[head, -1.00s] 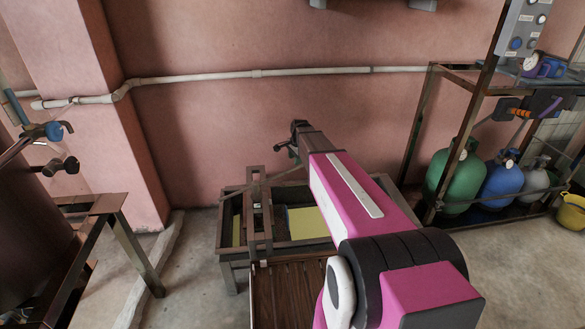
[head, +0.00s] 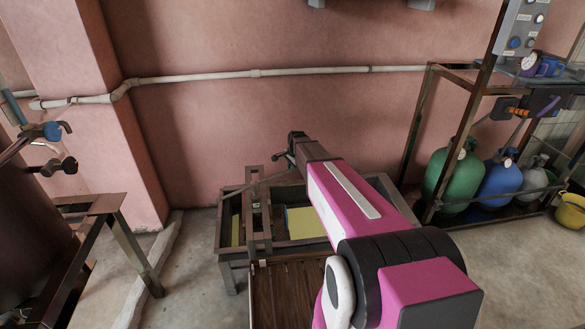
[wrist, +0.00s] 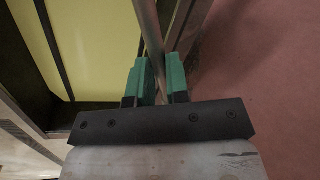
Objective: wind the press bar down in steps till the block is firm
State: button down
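The press bar (head: 275,179) is a thin bar running up to the right from the upright frame (head: 266,212) of the press. My gripper (head: 289,158) is at the bar's raised right end, partly hidden by my own arm. In the wrist view my gripper's green fingers (wrist: 162,82) stand on both sides of the bar (wrist: 151,30), which passes between them; they look closed on it. Pale yellow surfaces (head: 305,222) lie inside the dark press box (head: 228,247); yellow also shows in the wrist view (wrist: 95,45). Whether the block is firm cannot be seen.
A pink wall with a white pipe (head: 255,73) is behind the press. A brown vat stand (head: 100,205) is at left. At right a rusty rack (head: 413,125) holds green and blue gas cylinders (head: 500,178), with a yellow bucket (head: 572,210) beside it. Floor between is clear.

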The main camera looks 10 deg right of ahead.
jog(key=s+d+m, duration=0.2)
jog(key=s+m, duration=0.2)
jog(key=s, duration=0.4)
jog(key=shift+s+m+h, duration=0.15)
jog(key=shift+m+h, duration=0.15)
jog(key=shift+h, duration=0.1)
jog(key=c, duration=1.1)
grip_release()
notch_tip(320, 180, up, 12)
jog(key=s, duration=0.2)
jog(key=shift+s+d+r, duration=0.15)
jog(key=shift+s+d, duration=0.05)
jog(key=shift+r, duration=0.1)
notch_tip(320, 180, up, 10)
jog(key=s, duration=0.2)
jog(key=shift+r, duration=0.2)
dwell(0.3)
